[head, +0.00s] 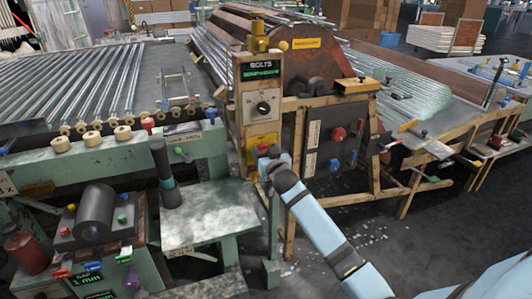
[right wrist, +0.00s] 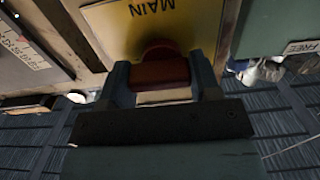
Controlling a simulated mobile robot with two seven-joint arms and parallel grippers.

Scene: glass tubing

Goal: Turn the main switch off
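The main switch is a dark red handle (right wrist: 160,74) on a yellow plate (right wrist: 140,28) lettered MAIN, which appears upside down in the right wrist view. In the head view the yellow plate (head: 263,140) is low on the tall control post, and my gripper hides the handle there. My right gripper (right wrist: 160,80) has one finger on each side of the handle. The handle fills the gap between the fingers, so the gripper looks shut on it. In the head view my right gripper (head: 266,161) is right in front of the plate. My left gripper is not in view.
The control post (head: 242,110) carries a round dial (head: 263,108) and a green display (head: 260,71). A green bench (head: 205,215) stands to the left. Glass tubes lie beyond.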

